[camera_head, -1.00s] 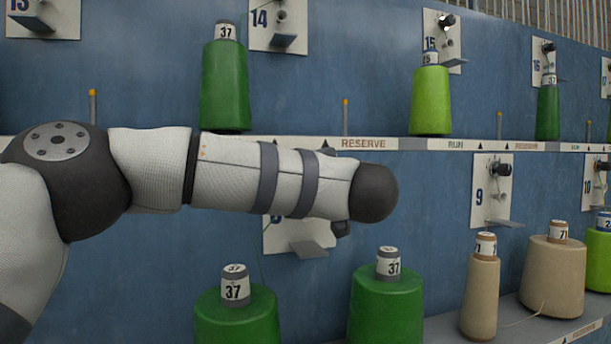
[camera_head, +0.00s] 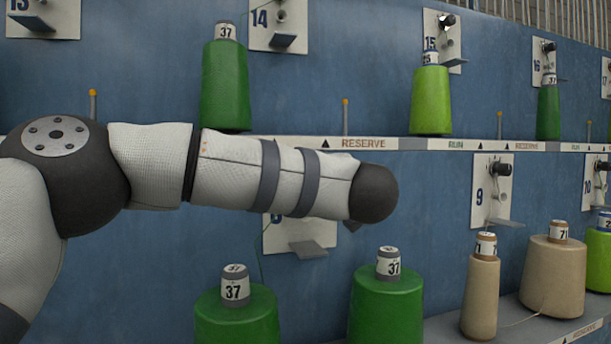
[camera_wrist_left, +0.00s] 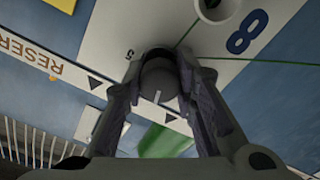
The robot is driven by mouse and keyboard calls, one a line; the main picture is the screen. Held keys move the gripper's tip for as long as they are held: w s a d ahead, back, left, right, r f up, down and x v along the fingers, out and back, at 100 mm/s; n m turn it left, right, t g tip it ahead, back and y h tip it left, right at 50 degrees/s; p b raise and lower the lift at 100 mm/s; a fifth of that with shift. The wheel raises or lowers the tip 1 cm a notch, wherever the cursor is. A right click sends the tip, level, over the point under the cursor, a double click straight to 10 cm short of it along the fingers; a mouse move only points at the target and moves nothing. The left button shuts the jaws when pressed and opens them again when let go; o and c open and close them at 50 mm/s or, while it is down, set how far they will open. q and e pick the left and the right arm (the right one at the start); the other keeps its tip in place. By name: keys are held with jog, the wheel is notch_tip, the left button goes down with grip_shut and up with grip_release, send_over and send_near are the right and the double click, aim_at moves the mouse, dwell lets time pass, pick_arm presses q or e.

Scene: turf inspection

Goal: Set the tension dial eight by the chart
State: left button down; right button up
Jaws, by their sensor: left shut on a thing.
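The plate of position eight (camera_wrist_left: 268,52) shows in the left wrist view with its blue 8, upside down. The dark round tension dial (camera_wrist_left: 158,82) stands on it, with a light line on its face. A small 5 is printed beside the dial; other scale marks are hidden. My left gripper (camera_wrist_left: 160,70) is shut on the dial, one finger on each side. In the head view my left arm covers the dial and most of the gripper; the plate's lower part (camera_head: 285,232) shows beneath. No chart can be made out. My right gripper is not in view.
Two green cones marked 37 (camera_head: 236,318) (camera_head: 388,308) stand below my arm. Tan cones (camera_head: 481,295) stand to their right. The label rail (camera_head: 400,143) runs behind my forearm. Plate 9 (camera_head: 491,190) lies right of my arm, with bare blue panel between.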

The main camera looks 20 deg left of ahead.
pick_arm(q)
jog(key=shift+n, duration=2.2)
jog(key=c, duration=1.3)
grip_release()
jog(key=v, duration=1.2)
jog(key=shift+f, duration=0.1)
